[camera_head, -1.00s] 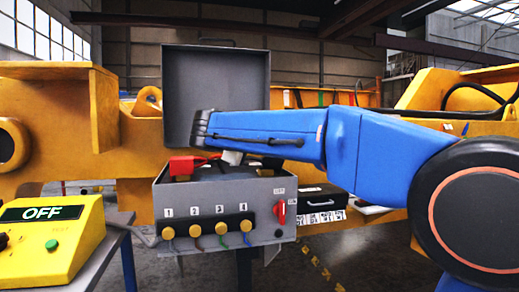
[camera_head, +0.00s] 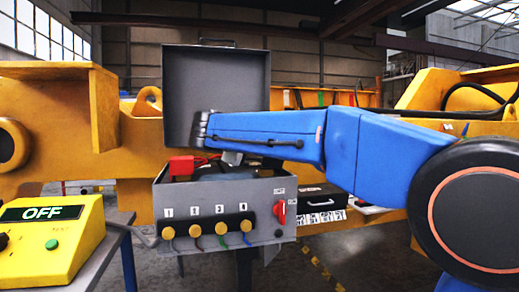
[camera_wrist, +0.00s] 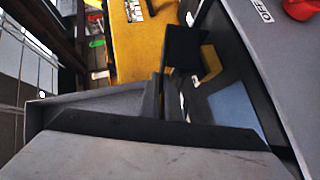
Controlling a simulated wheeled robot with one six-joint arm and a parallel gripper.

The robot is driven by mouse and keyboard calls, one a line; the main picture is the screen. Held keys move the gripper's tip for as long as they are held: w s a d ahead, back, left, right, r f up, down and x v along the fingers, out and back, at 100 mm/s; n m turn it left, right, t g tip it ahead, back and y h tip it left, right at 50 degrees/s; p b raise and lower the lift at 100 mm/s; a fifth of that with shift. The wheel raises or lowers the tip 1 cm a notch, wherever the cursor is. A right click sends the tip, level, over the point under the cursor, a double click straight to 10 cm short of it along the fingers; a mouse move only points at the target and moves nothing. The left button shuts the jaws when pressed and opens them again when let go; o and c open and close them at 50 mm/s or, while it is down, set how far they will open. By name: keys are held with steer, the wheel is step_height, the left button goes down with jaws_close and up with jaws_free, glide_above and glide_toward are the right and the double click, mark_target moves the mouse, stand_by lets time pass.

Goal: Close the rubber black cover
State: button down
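A dark grey cover (camera_head: 216,90) with a handle on its top edge stands upright and open at the back of a grey metal box (camera_head: 190,205). It is the only cover I can make out; whether it is rubber I cannot tell. My gripper is at the end of my blue arm, over the box opening and in front of the cover. In the head view the arm's end hides its fingers, apart from a small grey part (camera_head: 232,157). The wrist view shows large grey and black surfaces close up, and I cannot make out the fingertips or anything held.
The box front has several numbered yellow knobs and a red switch (camera_head: 280,212). A red block (camera_head: 181,166) with red wires sits inside. A yellow control unit reading OFF (camera_head: 50,240) stands at lower left. Yellow castings (camera_head: 50,120) lie behind. A black case (camera_head: 312,198) is right of the box.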

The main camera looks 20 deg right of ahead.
steer(key=shift+a+f+n+h, duration=0.4)
steer(key=shift+a, duration=0.1)
steer(key=c, duration=2.3)
jaws_free()
steer(key=shift+o, duration=0.2)
steer(key=v, duration=1.7)
steer(key=shift+s, duration=0.25)
steer(key=shift+a+f, duration=0.1)
steer(key=shift+f, duration=0.05)
